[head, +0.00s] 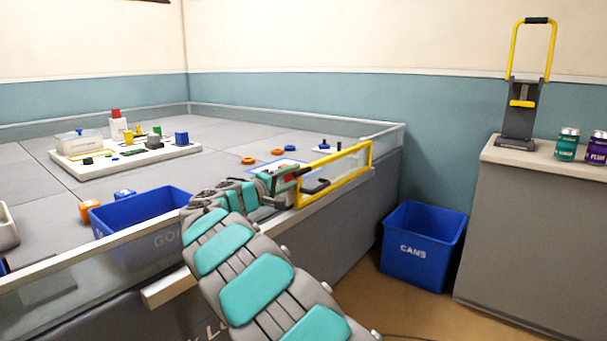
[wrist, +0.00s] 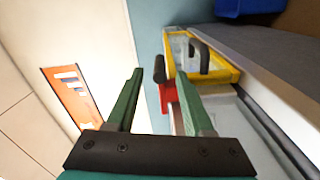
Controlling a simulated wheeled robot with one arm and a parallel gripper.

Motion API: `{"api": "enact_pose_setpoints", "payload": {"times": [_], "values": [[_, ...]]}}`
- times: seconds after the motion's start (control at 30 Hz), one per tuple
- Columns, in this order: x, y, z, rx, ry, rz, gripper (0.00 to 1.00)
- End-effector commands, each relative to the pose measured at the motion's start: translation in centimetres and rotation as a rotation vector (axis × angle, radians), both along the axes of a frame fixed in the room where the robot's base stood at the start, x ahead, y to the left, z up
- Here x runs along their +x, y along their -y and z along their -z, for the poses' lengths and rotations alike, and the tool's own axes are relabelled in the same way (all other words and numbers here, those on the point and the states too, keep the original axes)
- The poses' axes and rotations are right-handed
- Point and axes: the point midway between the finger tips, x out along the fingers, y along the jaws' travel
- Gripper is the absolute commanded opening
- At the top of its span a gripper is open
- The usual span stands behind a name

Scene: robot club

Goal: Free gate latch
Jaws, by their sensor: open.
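The gate (head: 371,158) has a yellow frame with a clear pane and sits in the low wall at the arena's near right side. It also shows in the wrist view (wrist: 225,75). A latch with a red body (wrist: 169,92) and a dark upright end (wrist: 159,68) is at the gate's near end. A black handle (head: 316,187) is on the gate. My gripper (head: 284,182) is open at the latch. In the wrist view, the latch appears between the spread green fingers (wrist: 160,75), nearer the right one. I cannot tell whether they touch.
A blue bin (head: 140,215) stands inside the wall, left of my arm. A blue cans bin (head: 422,246) is on the floor right of the gate. A grey cabinet (head: 540,225) stands at the right. Orange and blue rings (head: 277,152) lie on the arena floor.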

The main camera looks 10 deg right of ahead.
Motion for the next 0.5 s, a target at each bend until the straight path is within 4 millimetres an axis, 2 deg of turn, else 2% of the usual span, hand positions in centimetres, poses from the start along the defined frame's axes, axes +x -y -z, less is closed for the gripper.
{"api": "enact_pose_setpoints", "payload": {"times": [0.1, 0.3, 0.5], "values": [[1.4, 1.6, 0.2, 0.003, -0.003, 0.003, 0.52], [3.1, 3.5, 0.0, 0.005, 0.001, 0.003, 0.52], [3.7, 4.2, 0.0, 0.003, -0.001, 0.003, 0.52]]}}
